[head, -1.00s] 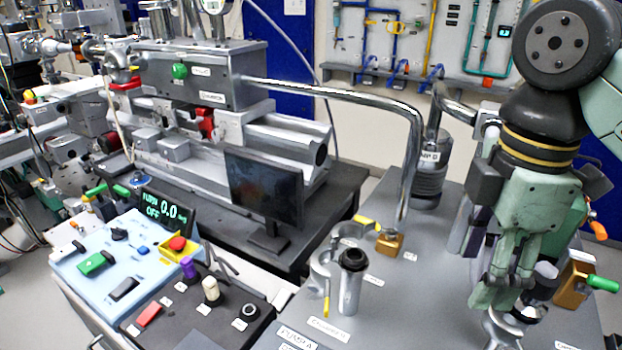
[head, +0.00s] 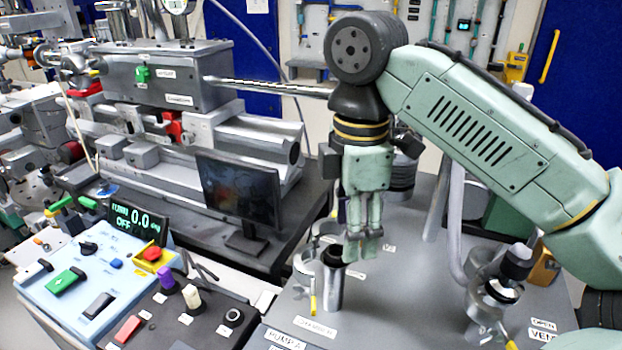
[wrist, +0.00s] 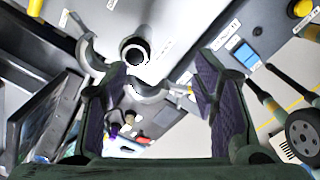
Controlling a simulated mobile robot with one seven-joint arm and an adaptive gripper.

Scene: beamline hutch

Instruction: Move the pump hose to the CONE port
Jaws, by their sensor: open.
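My gripper (head: 362,250) is open and empty, pointing down just above and beside an upright metal tube (head: 333,290) with a black collar. In the wrist view the tube's round mouth (wrist: 134,52) shows beyond the open fingers (wrist: 165,95), apart from them. A split clamp (head: 303,266) with a yellow lever stands around or beside the tube, its jaws spread. A grey hose (head: 456,215) runs down at the right to a metal fitting (head: 487,300) near the VENT label. I cannot read a CONE label on any port.
A monitor (head: 238,195) stands left of my gripper. The control panel (head: 85,275) with buttons and a PUMP OFF display is at the lower left. The grey bench top (head: 395,310) is clear between the tube and the right fitting.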

